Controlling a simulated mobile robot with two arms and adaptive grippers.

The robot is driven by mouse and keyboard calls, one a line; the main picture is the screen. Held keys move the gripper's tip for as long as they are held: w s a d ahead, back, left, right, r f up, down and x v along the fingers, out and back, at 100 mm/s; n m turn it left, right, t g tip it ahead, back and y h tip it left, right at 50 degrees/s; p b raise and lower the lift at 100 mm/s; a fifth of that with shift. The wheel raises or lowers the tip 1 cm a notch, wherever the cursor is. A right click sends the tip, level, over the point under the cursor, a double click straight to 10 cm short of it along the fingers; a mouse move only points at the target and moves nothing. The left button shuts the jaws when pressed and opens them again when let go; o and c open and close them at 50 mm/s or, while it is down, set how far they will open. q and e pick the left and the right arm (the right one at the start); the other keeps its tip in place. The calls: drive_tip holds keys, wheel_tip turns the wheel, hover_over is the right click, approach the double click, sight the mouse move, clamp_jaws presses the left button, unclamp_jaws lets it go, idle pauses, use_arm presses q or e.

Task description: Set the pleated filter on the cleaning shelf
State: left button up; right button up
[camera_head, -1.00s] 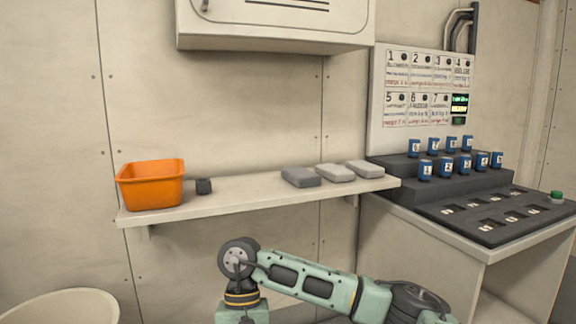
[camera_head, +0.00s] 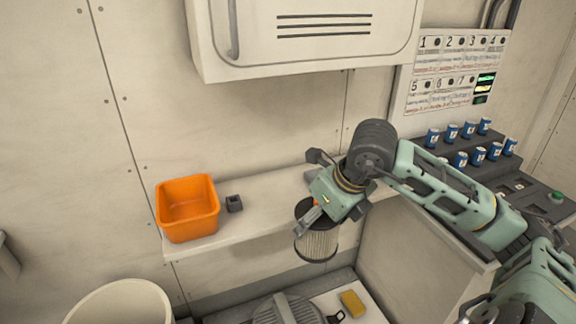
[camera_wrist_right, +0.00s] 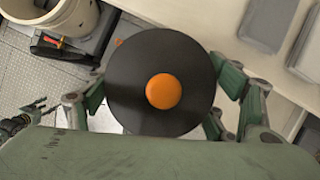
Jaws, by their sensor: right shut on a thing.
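The pleated filter (camera_head: 317,244) is a pale ribbed cylinder with a dark top cap. My right gripper (camera_head: 316,212) is shut on it and holds it upright at the front edge of the wall shelf (camera_head: 262,203). In the right wrist view the black cap with an orange centre (camera_wrist_right: 163,90) sits between the fingers. In the head view the filter overlaps the shelf's front edge, and its lower end hangs below the shelf top.
An orange bin (camera_head: 188,210) and a small dark block (camera_head: 234,203) stand on the shelf's left part. A white bucket (camera_head: 122,303) is below left. A yellow sponge (camera_head: 353,303) lies lower down. A cabinet (camera_head: 305,45) hangs above. Blue canisters (camera_head: 467,131) stand at right.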

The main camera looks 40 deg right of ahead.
drive_tip(key=r, duration=0.1)
drive_tip(key=w+r+m+p, duration=0.1)
drive_tip(key=d+r, duration=0.1)
drive_tip(key=shift+w+r+m+h+p, duration=0.1)
drive_tip(key=shift+w+m+h+p, duration=0.2)
drive_tip(key=shift+h, duration=0.1)
drive_tip(key=w+p, duration=0.1)
drive_tip(key=w, duration=0.3)
drive_tip(key=w+p, duration=0.2)
drive_tip(key=w, duration=0.2)
drive_tip(key=w+p, duration=0.2)
drive_tip(key=w, duration=0.2)
drive_tip(key=shift+w+d, duration=0.25)
drive_tip(key=shift+w, duration=0.1)
drive_tip(key=w+p, duration=0.1)
drive_tip(key=w, duration=0.3)
drive_tip(key=shift+w+p, duration=0.2)
drive_tip(key=shift+p, duration=0.2)
drive_tip(key=shift+f+p, duration=0.3)
drive_tip(key=shift+f, duration=0.25)
use_arm(q)
drive_tip(key=s+a+r+g, duration=0.1)
drive_tip(key=s+r, duration=0.3)
drive_tip(key=r, duration=0.4)
drive_tip(key=shift+r, duration=0.4)
use_arm(e)
drive_tip(key=shift+s+d, duration=0.1)
drive_tip(key=shift+s, duration=0.1)
